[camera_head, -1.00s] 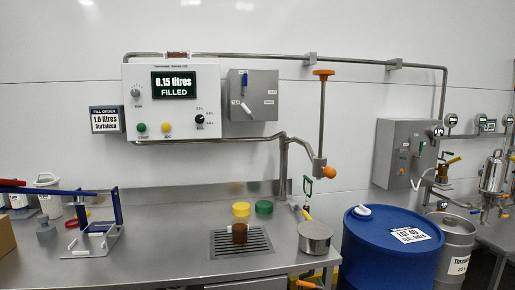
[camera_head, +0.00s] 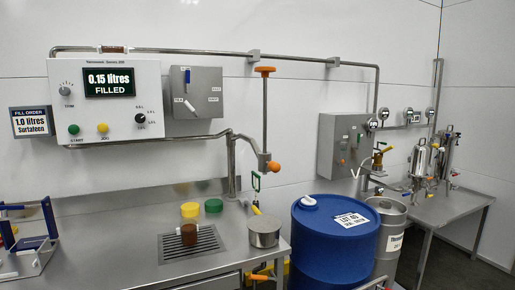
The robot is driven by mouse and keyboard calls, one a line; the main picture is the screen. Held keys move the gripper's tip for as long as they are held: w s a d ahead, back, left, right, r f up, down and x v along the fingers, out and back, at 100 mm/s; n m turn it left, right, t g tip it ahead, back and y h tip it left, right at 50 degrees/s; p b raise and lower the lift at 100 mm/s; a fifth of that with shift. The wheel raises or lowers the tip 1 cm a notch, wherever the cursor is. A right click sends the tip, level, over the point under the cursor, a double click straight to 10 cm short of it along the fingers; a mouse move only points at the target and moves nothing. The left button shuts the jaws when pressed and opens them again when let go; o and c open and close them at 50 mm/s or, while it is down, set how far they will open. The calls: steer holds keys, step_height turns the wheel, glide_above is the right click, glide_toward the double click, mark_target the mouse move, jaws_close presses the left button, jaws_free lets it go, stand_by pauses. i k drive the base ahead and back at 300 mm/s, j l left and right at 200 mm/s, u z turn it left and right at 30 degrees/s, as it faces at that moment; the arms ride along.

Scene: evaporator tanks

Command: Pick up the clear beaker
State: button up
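I cannot make out a clear beaker for sure in the head view. A small reddish-brown vessel (camera_head: 189,235) stands upright on the drain grate (camera_head: 208,246) in the steel counter; whether it is a clear beaker with dark contents cannot be told. A steel pot (camera_head: 264,232) stands at the counter's right end. My gripper is not in view.
Yellow (camera_head: 190,210) and green (camera_head: 213,206) lids or cups sit behind the grate. A blue-and-white frame (camera_head: 30,240) stands at the left. A blue drum (camera_head: 335,245) and a steel keg (camera_head: 386,240) stand right of the counter (camera_head: 120,250). A filling panel (camera_head: 105,100) hangs above.

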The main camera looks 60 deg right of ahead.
mark_target(189, 233)
steer(key=l+u, duration=0.15)
steer(key=l, duration=0.35)
steer(key=k+l+u, duration=0.15)
steer(key=l, duration=0.35)
steer(key=k+l+u, duration=0.15)
steer(key=l, duration=0.35)
steer(key=l+u, duration=0.15)
steer(key=l, duration=0.3)
steer(key=k, duration=0.05)
